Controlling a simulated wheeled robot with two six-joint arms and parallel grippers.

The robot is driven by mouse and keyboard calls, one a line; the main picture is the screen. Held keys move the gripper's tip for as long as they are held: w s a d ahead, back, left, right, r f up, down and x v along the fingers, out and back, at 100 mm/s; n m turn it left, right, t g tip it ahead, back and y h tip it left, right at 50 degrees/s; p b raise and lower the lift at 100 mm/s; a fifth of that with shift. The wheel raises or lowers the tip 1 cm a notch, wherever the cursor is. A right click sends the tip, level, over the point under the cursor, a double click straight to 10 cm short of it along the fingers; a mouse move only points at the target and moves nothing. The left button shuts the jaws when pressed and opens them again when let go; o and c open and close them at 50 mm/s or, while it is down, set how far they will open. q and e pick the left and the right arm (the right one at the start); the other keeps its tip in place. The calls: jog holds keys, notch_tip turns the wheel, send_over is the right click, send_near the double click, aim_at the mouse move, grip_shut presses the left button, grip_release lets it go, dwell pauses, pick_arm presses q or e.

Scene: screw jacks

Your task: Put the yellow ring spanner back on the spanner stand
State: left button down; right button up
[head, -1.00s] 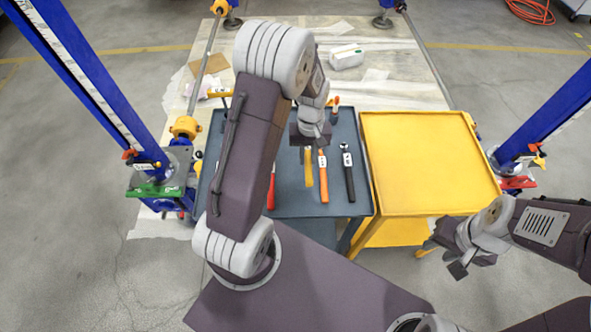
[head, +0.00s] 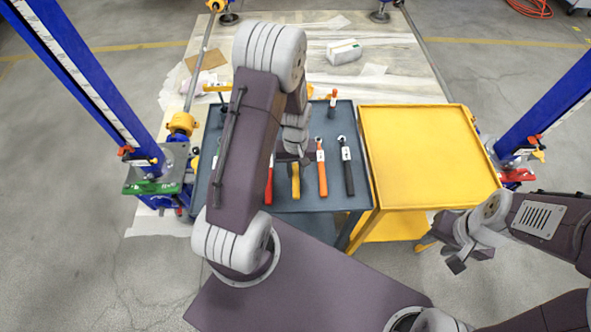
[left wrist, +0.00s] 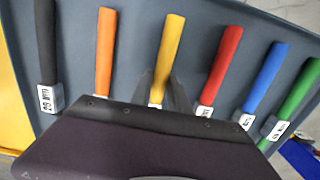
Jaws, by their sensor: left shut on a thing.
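The yellow ring spanner (head: 295,182) is in my left gripper (head: 297,158), between the orange and red spanners. In the left wrist view its yellow handle (left wrist: 168,48) points up and away, with the dark fingers (left wrist: 165,92) closed around its lower part. Its ring end is hidden by my gripper. A row of labelled spanners lies on the blue-grey tray top (head: 340,200); I cannot tell a separate spanner stand from it. I cannot tell whether the yellow spanner touches the tray. My right gripper (head: 457,264) is at the right, off the tables; its jaws are unclear.
Black (head: 347,170) and orange (head: 321,172) spanners lie to the right of the yellow one, red (head: 269,185) to the left. Blue (left wrist: 265,75) and green (left wrist: 295,100) ones are beyond. The yellow table (head: 425,150) is empty. A blue jack column (head: 90,90) stands left.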

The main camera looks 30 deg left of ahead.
pick_arm(q)
jog(key=c, duration=1.3)
grip_release()
jog(key=shift+o, duration=0.2)
notch_tip(320, 180, up, 12)
jog(key=p, duration=0.2)
jog(key=s+d+r+m+t+p, duration=0.1)
jog(key=s+d+r+m+p, duration=0.1)
jog(key=s+d+r+m, duration=0.2)
jog(key=shift+s+d+r+m+t, duration=0.35)
jog(key=shift+s+d+m, duration=0.65)
jog(key=shift+s, duration=0.65)
